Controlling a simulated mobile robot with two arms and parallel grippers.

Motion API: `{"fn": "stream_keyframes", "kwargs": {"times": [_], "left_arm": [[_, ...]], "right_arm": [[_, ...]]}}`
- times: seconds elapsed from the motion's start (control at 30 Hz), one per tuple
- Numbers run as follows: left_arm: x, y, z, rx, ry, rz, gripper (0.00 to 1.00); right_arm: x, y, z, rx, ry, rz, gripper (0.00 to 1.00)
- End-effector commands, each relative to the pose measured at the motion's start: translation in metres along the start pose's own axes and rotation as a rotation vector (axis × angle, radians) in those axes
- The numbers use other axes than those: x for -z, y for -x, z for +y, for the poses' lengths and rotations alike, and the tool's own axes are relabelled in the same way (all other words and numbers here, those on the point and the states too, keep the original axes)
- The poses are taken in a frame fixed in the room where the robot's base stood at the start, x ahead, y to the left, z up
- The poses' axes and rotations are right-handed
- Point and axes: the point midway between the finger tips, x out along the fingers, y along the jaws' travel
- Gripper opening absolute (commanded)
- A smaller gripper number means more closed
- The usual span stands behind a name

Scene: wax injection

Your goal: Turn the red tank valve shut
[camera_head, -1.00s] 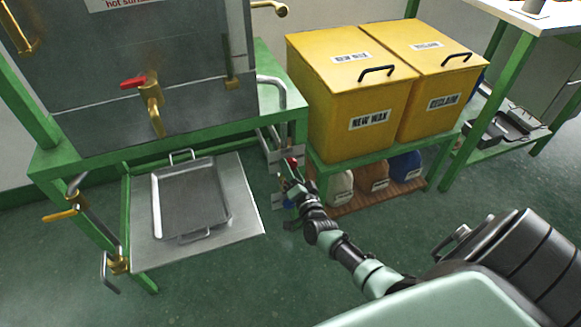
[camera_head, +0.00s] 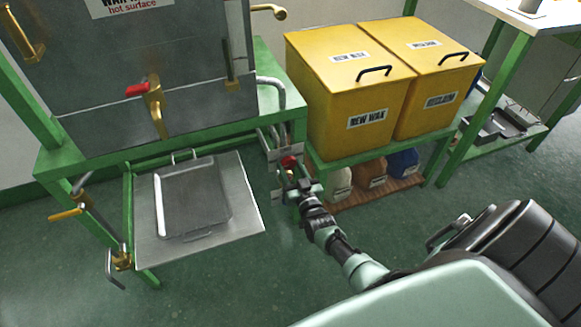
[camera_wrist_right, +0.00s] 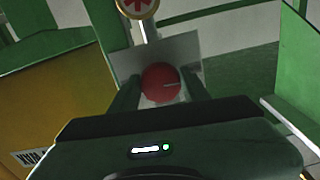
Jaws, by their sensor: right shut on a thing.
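A round red knob (camera_head: 289,161) sits by a small pale plate at the right end of the green tank stand. In the right wrist view the red knob (camera_wrist_right: 160,82) lies between the fingers of my right gripper (camera_head: 293,174), which is shut on it. The fingers partly hide the knob's sides. On the front of the grey tank (camera_head: 190,85), a brass tap has a red lever (camera_head: 137,89) pointing left; my gripper is well away from it. My left gripper is not in view.
A metal tray (camera_head: 194,200) lies on a silver plate under the tap. Yellow wax boxes (camera_head: 365,92) stand on a green shelf right of my right gripper, with several small containers below. A red-marked round gauge or dial (camera_wrist_right: 135,6) is above the knob. Floor is clear in front.

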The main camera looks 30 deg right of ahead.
Motion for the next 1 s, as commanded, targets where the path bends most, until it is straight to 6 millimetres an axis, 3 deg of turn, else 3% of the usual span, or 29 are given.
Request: {"fn": "stream_keyframes", "kwargs": {"times": [0.77, 0.8, 0.87, 1.0], "left_arm": [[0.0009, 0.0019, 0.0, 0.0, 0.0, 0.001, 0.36], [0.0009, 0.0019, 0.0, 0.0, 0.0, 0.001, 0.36], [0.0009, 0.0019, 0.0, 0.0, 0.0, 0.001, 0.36], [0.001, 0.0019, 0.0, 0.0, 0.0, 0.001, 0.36]], "right_arm": [[-0.0029, 0.0011, -0.0013, 0.003, 0.107, -0.006, 0.06], [-0.0029, 0.0011, -0.0013, 0.003, 0.107, -0.006, 0.52], [-0.0027, 0.001, -0.001, 0.003, 0.107, -0.006, 0.68], [-0.0017, 0.0006, -0.0003, 0.002, 0.106, -0.004, 0.68]]}}
